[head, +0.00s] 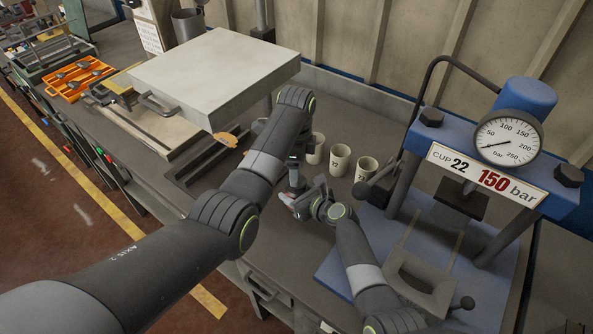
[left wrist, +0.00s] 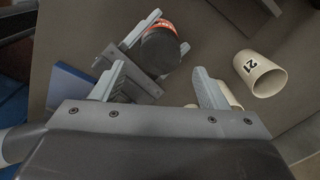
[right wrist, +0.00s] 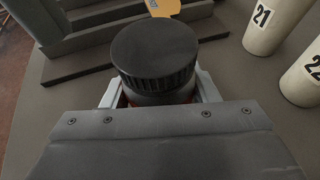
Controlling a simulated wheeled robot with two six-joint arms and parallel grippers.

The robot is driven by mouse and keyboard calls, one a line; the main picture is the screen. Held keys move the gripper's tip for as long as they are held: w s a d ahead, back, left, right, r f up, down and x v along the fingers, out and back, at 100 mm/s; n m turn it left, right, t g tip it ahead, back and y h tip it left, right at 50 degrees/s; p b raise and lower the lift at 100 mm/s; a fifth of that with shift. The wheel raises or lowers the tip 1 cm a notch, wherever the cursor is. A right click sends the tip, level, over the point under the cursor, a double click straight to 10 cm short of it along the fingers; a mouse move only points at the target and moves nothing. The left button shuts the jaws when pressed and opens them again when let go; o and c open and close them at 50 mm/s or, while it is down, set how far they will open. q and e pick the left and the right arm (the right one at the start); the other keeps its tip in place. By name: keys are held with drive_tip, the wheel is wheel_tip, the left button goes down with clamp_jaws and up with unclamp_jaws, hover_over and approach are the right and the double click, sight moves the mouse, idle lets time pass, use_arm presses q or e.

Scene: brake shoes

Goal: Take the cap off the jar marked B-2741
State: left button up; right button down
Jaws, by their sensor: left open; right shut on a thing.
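The jar has a wide black ribbed cap (right wrist: 155,52), seated on it in the right wrist view. My right gripper (right wrist: 160,97) is shut around the jar body below the cap. In the left wrist view the jar (left wrist: 160,44) shows a red band and a dark end between the right gripper's fingers. My left gripper (left wrist: 158,87) is open and empty, with the jar beyond its fingertips and apart from them. In the head view the right gripper (head: 303,199) is low over the bench, and the left arm partly hides the jar. The marking cannot be read.
Several numbered cups stand close by, including cup 21 (right wrist: 273,20) and cup 22 (right wrist: 308,75). A blue press (head: 475,150) with a gauge stands at the right. A grey plate (head: 215,75) on a stand and an orange tray (head: 78,78) are at the left.

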use_arm(q)
drive_tip(key=shift+c, duration=0.6)
wheel_tip(320, 180, up, 2)
drive_tip(key=n, duration=0.6)
drive_tip(key=shift+f+n, duration=3)
drive_tip(key=shift+n, duration=0.2)
drive_tip(key=c, duration=0.8)
drive_tip(key=n, duration=0.6)
drive_tip(key=shift+r, duration=0.15)
